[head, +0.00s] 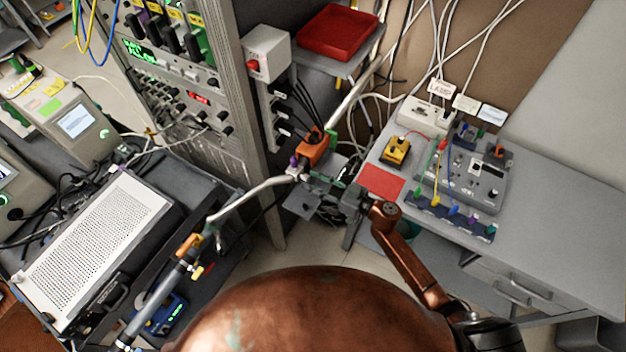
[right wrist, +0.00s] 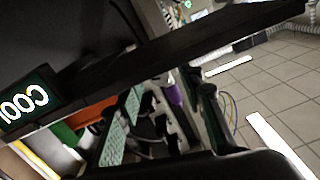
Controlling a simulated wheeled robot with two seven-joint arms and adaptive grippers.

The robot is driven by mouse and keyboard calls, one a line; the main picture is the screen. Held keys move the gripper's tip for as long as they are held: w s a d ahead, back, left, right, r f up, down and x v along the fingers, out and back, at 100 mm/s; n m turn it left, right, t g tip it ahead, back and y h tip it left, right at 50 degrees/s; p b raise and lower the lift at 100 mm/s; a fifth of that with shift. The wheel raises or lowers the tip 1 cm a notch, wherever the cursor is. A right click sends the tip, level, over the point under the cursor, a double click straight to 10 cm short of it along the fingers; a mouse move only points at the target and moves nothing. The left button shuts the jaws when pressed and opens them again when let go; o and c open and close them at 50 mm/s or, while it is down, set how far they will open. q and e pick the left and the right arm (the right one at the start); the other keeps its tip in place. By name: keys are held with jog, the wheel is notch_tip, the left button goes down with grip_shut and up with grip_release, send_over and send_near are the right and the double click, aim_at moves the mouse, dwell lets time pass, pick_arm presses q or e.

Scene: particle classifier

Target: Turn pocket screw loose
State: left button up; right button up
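My right gripper (head: 330,183) reaches in from the right beside the orange block (head: 314,148) on the pale pipe assembly. It is small and partly lost among dark parts in the head view. A small purple part (head: 293,161) sits at the block's lower left; I cannot tell for sure that it is the pocket screw. In the right wrist view my right gripper's fingers (right wrist: 168,118) stand apart, with green pads. A purple part (right wrist: 174,94) shows beyond and between them; I see no contact. My left gripper is not in view.
A tall instrument rack (head: 190,100) stands left of the block. A grey bench (head: 560,200) with a control box (head: 465,175) and yellow box (head: 396,151) is at right. A red tray (head: 338,32) sits on a shelf above. Hanging cables crowd the back.

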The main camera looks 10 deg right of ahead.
jog(key=shift+w+a, duration=0.15)
jog(key=shift+a, duration=0.05)
grip_shut()
dwell(0.3)
